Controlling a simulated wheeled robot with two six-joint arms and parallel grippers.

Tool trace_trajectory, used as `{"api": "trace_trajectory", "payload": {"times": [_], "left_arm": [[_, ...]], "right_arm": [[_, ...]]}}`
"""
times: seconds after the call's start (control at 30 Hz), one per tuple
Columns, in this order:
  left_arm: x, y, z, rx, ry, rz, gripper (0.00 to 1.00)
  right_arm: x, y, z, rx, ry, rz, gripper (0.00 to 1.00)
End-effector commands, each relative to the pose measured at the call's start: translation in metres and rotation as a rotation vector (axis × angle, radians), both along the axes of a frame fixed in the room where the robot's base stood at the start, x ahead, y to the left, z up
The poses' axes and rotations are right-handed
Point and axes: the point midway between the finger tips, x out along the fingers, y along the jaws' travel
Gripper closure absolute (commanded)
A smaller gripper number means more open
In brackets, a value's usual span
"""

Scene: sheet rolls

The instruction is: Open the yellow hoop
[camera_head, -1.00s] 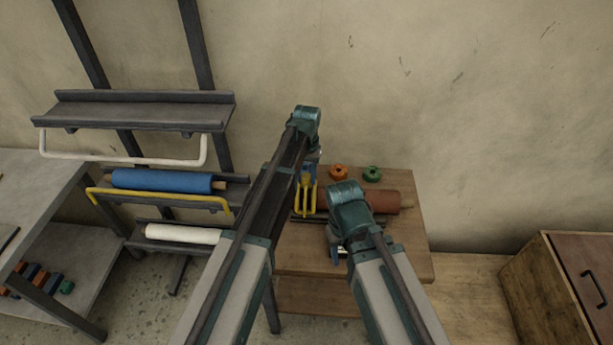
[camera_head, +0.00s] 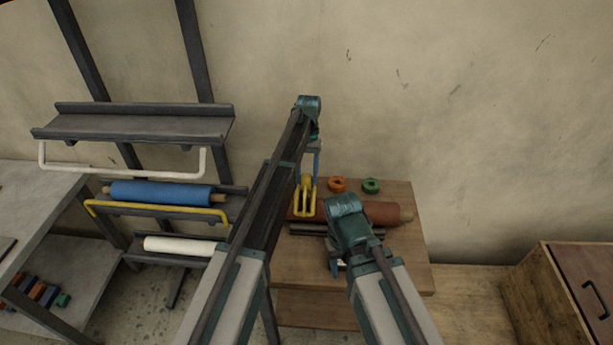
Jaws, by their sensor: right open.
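The yellow hoop (camera_head: 155,208) is a bent bar on the rack at the left. It lies across the front of the middle tier, just in front of and below the blue roll (camera_head: 160,193). My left gripper (camera_head: 316,170) is far to the right of the hoop, above the wooden table, and seems to be shut on a yellow and blue tool (camera_head: 304,197); its fingertips are hard to make out. My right gripper (camera_head: 338,264) is open over the front of the same table, its fingers mostly hidden behind its wrist. Neither gripper is near the hoop.
A white hoop (camera_head: 122,173) hangs under the top shelf (camera_head: 140,122). A white roll (camera_head: 182,246) lies on the lower tier. The wooden table (camera_head: 400,265) bears a brown roll (camera_head: 385,212), an orange ring (camera_head: 338,184) and a green ring (camera_head: 371,185). A cabinet (camera_head: 560,290) stands at the right.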

Motion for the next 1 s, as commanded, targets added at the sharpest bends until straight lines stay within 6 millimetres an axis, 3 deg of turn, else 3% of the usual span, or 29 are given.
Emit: {"api": "trace_trajectory", "payload": {"times": [0.1,0.57,1.0], "left_arm": [[0.0,0.0,0.0,0.0,0.0,0.0,0.28],[0.002,0.0,0.007,0.0,-0.001,0.001,0.28],[0.022,-0.001,0.061,0.0,-0.001,0.001,0.28]], "right_arm": [[0.0,0.0,0.0,0.0,0.0,0.0,0.5],[0.0,0.0,0.007,0.0,0.0,0.0,0.5],[0.0,0.0,0.061,0.0,0.0,0.002,0.5]]}}
